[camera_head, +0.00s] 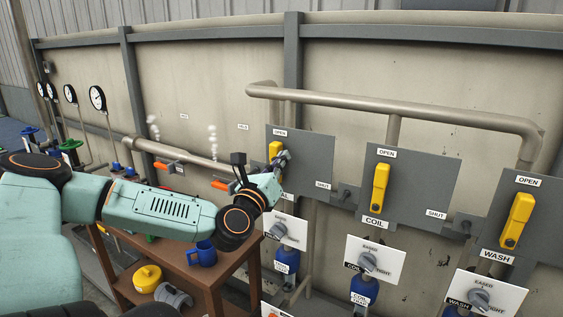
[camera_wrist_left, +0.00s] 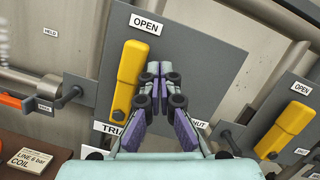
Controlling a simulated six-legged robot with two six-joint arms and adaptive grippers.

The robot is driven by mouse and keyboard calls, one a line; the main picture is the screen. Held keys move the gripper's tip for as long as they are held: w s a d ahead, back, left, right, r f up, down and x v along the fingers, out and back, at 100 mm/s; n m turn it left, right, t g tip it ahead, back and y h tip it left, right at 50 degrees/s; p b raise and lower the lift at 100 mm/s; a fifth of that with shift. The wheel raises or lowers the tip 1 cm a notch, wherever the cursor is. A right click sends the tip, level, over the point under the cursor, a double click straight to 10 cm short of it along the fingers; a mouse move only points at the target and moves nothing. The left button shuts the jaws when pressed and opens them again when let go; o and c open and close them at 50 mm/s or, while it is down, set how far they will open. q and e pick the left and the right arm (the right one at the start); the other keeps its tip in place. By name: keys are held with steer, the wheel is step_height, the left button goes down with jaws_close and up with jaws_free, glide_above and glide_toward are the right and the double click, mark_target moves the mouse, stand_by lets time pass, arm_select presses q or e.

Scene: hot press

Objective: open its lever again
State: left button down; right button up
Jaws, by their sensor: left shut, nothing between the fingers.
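The leftmost grey panel (camera_head: 308,160) carries a yellow lever (camera_head: 274,150), partly hidden by my left gripper (camera_head: 283,159). In the left wrist view this lever (camera_wrist_left: 129,80) stands nearly upright, its top just below the OPEN sign (camera_wrist_left: 146,23). The SHUT sign (camera_wrist_left: 198,126) is lower right. The label under the lever is partly covered; "TRIA" (camera_wrist_left: 111,128) can be read. My left gripper (camera_wrist_left: 160,70) is shut and empty, close beside the lever on its right; I cannot tell whether they touch. My right gripper is not in view.
Yellow levers for COIL (camera_head: 380,187) and WASH (camera_head: 517,221) stand upright on panels to the right. Grey knobs on white plates (camera_head: 368,261) sit below. Orange handles (camera_head: 222,185) and a pipe lie left.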

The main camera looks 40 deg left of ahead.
arm_select(q)
steer(key=shift+w, duration=0.1)
steer(key=shift+a+n, duration=0.25)
steer(key=shift+n, duration=0.15)
steer(key=shift+d, duration=0.15)
stand_by(0.4)
